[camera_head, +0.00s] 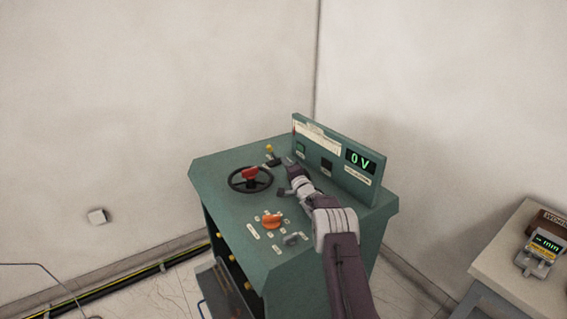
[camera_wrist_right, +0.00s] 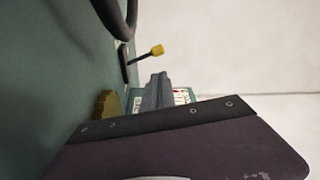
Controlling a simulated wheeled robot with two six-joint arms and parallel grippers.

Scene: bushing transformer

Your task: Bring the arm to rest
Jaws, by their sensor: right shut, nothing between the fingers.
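My right arm reaches in from the lower right in the head view, over the top of the green control console (camera_head: 225,172). My right gripper (camera_head: 281,162) is at the back of the console top, near a small lever with a yellow knob (camera_head: 269,148). In the right wrist view the gripper's closed fingers (camera_wrist_right: 158,92) show with nothing between them. The yellow-tipped lever (camera_wrist_right: 156,50) stands apart from them there. My left gripper is not in view.
A black handwheel (camera_head: 234,184) with a red centre and an orange knob (camera_head: 271,221) sit on the console. Its upright panel has a display (camera_head: 360,161) reading 0 V. A side table (camera_head: 520,285) at right holds a meter (camera_head: 541,253). Walls stand close behind.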

